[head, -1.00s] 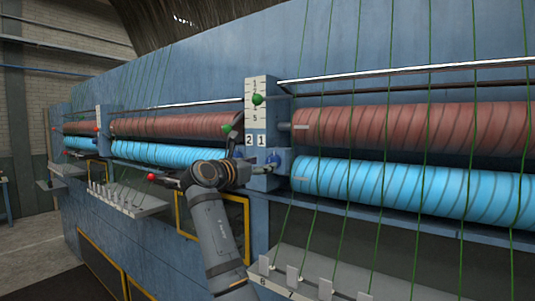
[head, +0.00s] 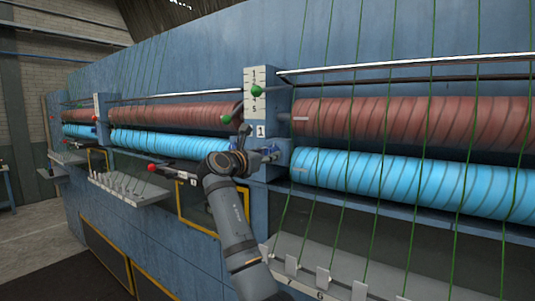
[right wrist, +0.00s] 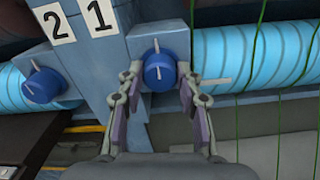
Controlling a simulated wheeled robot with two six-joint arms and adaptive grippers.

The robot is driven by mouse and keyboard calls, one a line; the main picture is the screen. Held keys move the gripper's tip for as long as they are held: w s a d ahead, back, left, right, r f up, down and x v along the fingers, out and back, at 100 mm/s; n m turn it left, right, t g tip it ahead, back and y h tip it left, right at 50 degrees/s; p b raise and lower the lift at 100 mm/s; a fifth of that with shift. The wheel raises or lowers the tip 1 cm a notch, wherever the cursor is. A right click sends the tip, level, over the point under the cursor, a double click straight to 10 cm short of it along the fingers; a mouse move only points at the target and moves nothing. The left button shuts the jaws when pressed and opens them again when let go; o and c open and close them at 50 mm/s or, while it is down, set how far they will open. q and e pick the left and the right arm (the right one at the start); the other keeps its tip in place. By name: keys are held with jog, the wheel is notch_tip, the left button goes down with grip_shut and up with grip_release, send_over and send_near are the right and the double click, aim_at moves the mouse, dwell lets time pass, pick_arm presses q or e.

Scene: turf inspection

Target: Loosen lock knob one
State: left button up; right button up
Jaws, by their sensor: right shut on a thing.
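Lock knob one is a blue round knob (right wrist: 159,72) on a blue block, below and to the right of the white "1" label (right wrist: 99,15). In the right wrist view my right gripper (right wrist: 159,82) has one finger on each side of this knob and is shut on it. In the head view my right gripper (head: 262,156) is at the blue post under the "1" label (head: 261,131), and the knob is mostly hidden there. A second blue knob (right wrist: 42,85) sits under the "2" label (right wrist: 54,24) at the left. My left gripper is not in view.
A numbered scale plate (head: 254,92) with a green ball stands above the knob. Red rollers (head: 410,127) and blue rollers (head: 410,183) run to the right, crossed by green yarns. A red ball (head: 151,167) sticks out at the left. A grey shelf (head: 340,275) lies below.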

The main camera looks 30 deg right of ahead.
jog(key=shift+m, duration=0.4)
jog(key=m+b, duration=0.2)
jog(key=m, duration=0.7)
jog(key=m+b, duration=0.2)
jog(key=m, duration=0.7)
jog(key=shift+s+r, duration=0.1)
jog(key=shift+r, duration=0.1)
jog(key=m+b, duration=0.1)
jog(key=m, duration=0.6)
jog(key=shift+m, duration=0.3)
jog(key=shift+m+b, duration=0.4)
jog(key=shift+m, duration=1.4)
